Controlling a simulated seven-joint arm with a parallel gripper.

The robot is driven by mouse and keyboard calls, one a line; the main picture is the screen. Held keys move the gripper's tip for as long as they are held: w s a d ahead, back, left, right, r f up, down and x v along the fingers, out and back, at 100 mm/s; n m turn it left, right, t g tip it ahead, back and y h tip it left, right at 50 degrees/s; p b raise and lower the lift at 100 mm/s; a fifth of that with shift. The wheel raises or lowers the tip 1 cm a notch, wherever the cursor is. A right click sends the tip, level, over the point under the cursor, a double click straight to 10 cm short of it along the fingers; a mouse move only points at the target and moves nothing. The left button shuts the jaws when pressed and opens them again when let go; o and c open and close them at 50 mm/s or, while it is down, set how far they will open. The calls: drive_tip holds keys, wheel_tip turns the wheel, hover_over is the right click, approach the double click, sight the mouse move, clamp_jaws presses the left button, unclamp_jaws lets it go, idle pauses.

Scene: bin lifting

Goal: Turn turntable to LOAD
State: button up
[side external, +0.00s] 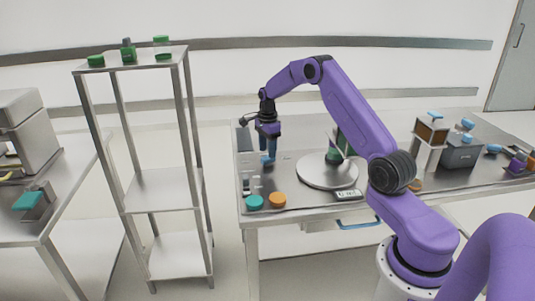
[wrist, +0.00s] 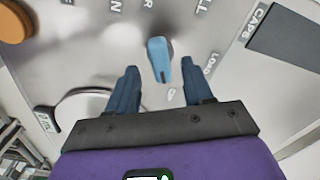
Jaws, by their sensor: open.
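A light blue pointer knob (wrist: 159,59) stands on the steel worktop in the wrist view, with printed letters around it. A label that seems to read LOAD (wrist: 210,65) lies to its right. The knob's narrow end with a dark mark points down in the picture, a little left of that label. My gripper (wrist: 160,80) is open, with its dark blue fingers on either side of the knob's lower end; contact cannot be told. In the side view my gripper (side external: 268,155) points down over the left part of the bench. The round pale turntable (side external: 318,178) is to its right, carrying a green item (side external: 334,156).
An orange cap (side external: 277,199) and a teal cap (side external: 255,202) sit at the bench's front left. A small display (side external: 347,195) stands before the turntable. A dark patch labelled CAPS (wrist: 290,42) is at upper right in the wrist view. A steel shelf (side external: 160,188) stands left of the bench.

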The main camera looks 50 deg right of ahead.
sight(268, 160)
drive_tip(key=shift+f, duration=1.25)
clamp_jaws()
drive_tip(key=shift+n, duration=0.4)
drive_tip(key=n, duration=0.5)
drive_tip(key=shift+n, duration=0.3)
drive_tip(key=n, duration=0.6)
drive_tip(key=shift+n, duration=0.3)
